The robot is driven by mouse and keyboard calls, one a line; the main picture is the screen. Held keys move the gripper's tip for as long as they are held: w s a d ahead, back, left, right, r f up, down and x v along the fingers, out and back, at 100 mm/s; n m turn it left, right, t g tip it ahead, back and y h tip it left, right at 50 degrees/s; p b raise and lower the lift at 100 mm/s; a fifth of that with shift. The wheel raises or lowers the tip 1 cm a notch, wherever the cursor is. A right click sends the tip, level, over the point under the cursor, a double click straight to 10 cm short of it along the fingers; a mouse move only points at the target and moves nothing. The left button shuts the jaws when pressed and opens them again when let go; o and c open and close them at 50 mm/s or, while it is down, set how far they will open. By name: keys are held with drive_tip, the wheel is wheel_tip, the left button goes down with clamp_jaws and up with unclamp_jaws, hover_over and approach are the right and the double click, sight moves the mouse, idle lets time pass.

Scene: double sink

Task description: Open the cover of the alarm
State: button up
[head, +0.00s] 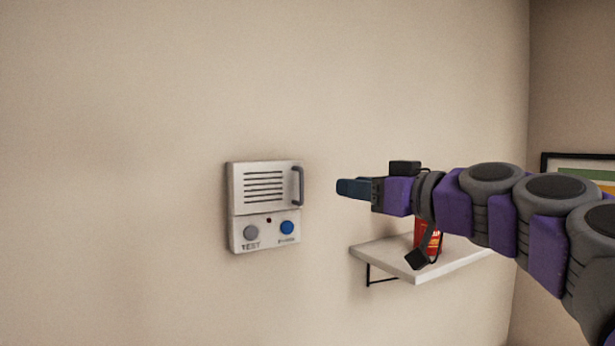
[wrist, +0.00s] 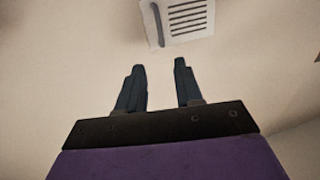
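The alarm (head: 265,207) is a pale box on the wall, left of my gripper in the head view. Its cover (head: 262,187) has dark slats and a grey upright handle (head: 298,186) at its right edge. The cover looks closed. Below it are a grey button (head: 250,232) marked TEST and a blue button (head: 287,227). In the wrist view the cover (wrist: 188,20) and handle (wrist: 157,24) show at the top, beyond the fingertips. My gripper (wrist: 160,68) is open and empty, with a gap between its two fingers. In the head view my gripper (head: 345,188) is apart from the handle, to its right.
A white shelf (head: 385,252) on a black bracket is fixed to the wall below my arm. A red object (head: 421,240) stands on it, partly hidden by my arm. A framed picture (head: 580,165) hangs at the far right. The wall around the alarm is clear.

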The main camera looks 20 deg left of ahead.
drive_tip(key=p, duration=0.4)
approach(274, 188)
drive_tip(key=w+a+r, duration=0.1)
drive_tip(key=w+r, duration=0.1)
drive_tip(key=w, duration=0.3)
drive_tip(key=shift+w+a+f, duration=0.15)
drive_tip(key=shift+w+a, duration=0.15)
drive_tip(key=shift+a, duration=0.3)
clamp_jaws()
idle(0.4)
